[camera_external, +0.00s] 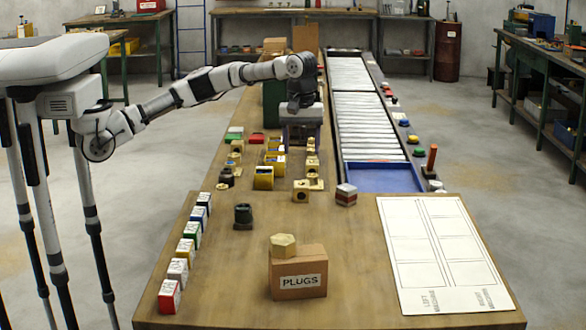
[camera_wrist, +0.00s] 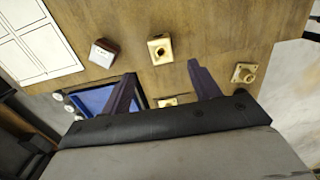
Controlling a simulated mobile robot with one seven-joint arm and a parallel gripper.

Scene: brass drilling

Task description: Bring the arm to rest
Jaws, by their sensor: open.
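My arm (camera_external: 190,92) reaches right from the column over the workbench, and its end points down. A brass block with a hole (camera_wrist: 159,49) lies on the wood beyond the fingers. Another brass piece (camera_wrist: 167,102) shows low between them, partly hidden by the gripper body. A third brass piece (camera_wrist: 243,73) lies to the right.
The bench (camera_external: 225,275) holds a PLUGS box (camera_external: 299,274), a row of coloured blocks (camera_external: 190,250) and several brass parts. A roller conveyor (camera_external: 365,110) ends in a blue tray (camera_external: 384,180). A white marked sheet (camera_external: 440,255) lies front right. Bare wood surrounds the PLUGS box.

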